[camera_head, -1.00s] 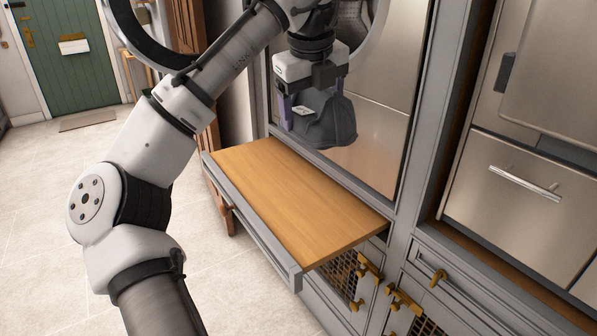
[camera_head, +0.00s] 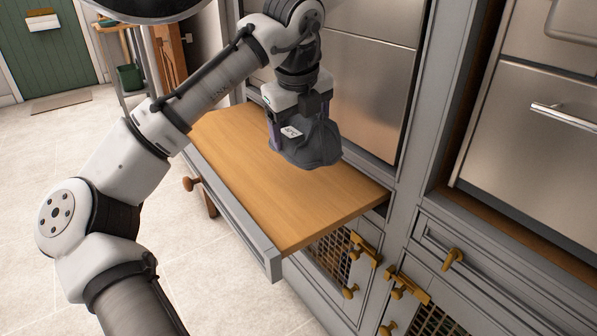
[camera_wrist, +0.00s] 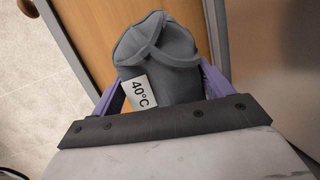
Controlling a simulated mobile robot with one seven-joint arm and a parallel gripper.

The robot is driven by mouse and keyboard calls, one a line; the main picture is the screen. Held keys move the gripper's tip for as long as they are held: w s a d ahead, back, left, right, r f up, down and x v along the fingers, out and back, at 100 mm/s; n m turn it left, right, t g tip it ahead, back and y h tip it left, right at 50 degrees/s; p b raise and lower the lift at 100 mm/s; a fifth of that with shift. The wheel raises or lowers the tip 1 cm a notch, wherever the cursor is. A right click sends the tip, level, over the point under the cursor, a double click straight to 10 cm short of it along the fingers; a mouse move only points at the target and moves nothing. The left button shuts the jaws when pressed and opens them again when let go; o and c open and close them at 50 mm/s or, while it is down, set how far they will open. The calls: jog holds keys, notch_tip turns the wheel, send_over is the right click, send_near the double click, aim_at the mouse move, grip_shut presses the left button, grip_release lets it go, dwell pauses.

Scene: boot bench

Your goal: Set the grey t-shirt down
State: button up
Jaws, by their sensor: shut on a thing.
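The grey t-shirt (camera_head: 312,144) is a dark grey bundle with a white tag. My gripper (camera_head: 289,130) is shut on it, with purple fingers on either side. The t-shirt hangs over the wooden pull-out board (camera_head: 270,205), near its back edge by the cabinet. I cannot tell whether its underside touches the board.
The board is otherwise bare, with clear room at its front and right. Steel appliance fronts (camera_head: 370,90) rise right behind it. A cabinet door with brass latches (camera_head: 362,247) is below. A green door (camera_head: 50,50) is far left.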

aim_at(298, 136)
notch_tip(298, 136, down, 9)
jog(key=shift+r+b, duration=0.1)
jog(key=shift+b, duration=0.85)
jog(key=o, duration=1.5)
jog(key=p+v, duration=0.2)
jog(key=v, duration=1)
jog(key=shift+p, duration=0.4)
